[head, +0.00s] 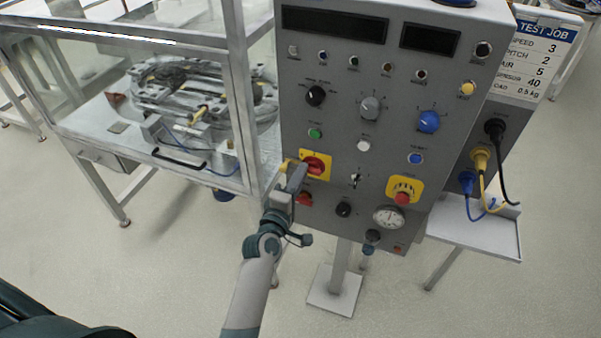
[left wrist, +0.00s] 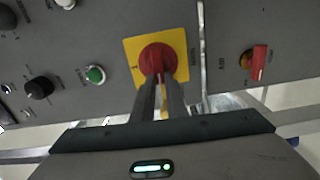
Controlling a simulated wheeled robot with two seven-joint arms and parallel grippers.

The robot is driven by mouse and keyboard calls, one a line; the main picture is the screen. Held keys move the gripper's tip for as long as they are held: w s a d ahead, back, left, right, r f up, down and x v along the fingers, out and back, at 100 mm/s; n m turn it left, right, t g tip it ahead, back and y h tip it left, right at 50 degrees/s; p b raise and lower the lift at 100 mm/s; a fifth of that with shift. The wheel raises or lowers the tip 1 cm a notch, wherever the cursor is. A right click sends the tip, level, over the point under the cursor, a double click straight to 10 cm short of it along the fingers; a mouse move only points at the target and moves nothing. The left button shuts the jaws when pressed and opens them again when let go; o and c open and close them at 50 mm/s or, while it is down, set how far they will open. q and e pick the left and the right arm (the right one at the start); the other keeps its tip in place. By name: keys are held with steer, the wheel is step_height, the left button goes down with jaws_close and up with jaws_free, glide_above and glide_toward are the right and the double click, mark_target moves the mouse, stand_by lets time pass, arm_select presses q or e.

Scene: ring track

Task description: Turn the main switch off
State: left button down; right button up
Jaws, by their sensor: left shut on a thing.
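The main switch (head: 316,165) is a red rotary knob on a yellow square plate, low on the left side of the grey control panel (head: 330,60). It also shows in the left wrist view (left wrist: 158,60), at the top middle. My left gripper (head: 302,170) reaches it from the lower left, and its two fingers (left wrist: 160,84) are closed on the red knob. The fingers hide part of the knob's handle, so its exact angle is hard to tell. My right gripper is in neither view.
A red emergency button (head: 402,198) on a yellow plate, a gauge (head: 388,218) and several knobs share the panel. A glass-walled ring track cell (head: 200,95) stands close on the left. Plugged cables (head: 480,160) and a small shelf (head: 475,238) are on the right.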

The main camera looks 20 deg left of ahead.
arm_select(q)
steer(key=shift+n, duration=0.3)
steer(key=c, duration=1.8)
jaws_free()
steer(key=shift+o, duration=0.2)
steer(key=shift+f, duration=0.1)
steer(key=shift+s, duration=0.1)
steer(key=s+p, duration=0.2)
steer(key=s, duration=1.5)
steer(key=shift+a, duration=0.3)
